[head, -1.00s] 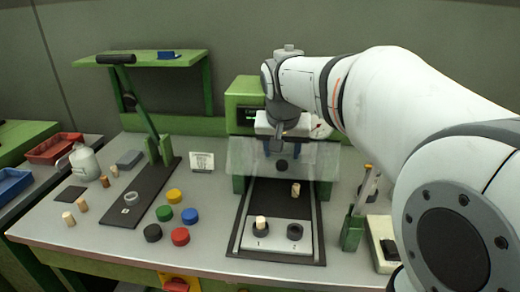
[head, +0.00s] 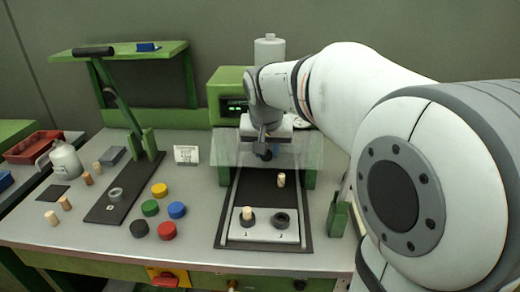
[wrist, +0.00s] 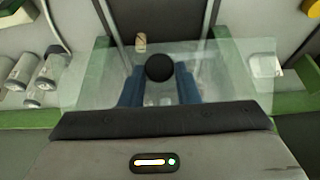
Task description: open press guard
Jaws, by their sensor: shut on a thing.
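The press guard (head: 308,150) is a clear panel across the front of the green press (head: 228,95). It carries a round black knob (head: 265,155). My gripper (head: 265,148) is at the panel with its fingers at the knob. In the wrist view the clear guard (wrist: 235,75) spans the picture, and my gripper (wrist: 160,78) has its blue fingers on both sides of the knob (wrist: 160,67), shut on it. The guard stands lowered in front of the press opening. My wrist hides part of the press.
A cork (head: 281,180) stands on the dark slide before the guard. A two-seat plate (head: 264,235) holds another cork (head: 248,214) in its left ring; the right ring is empty. A green holder (head: 338,218) stands right. Coloured caps and a lever press stand left.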

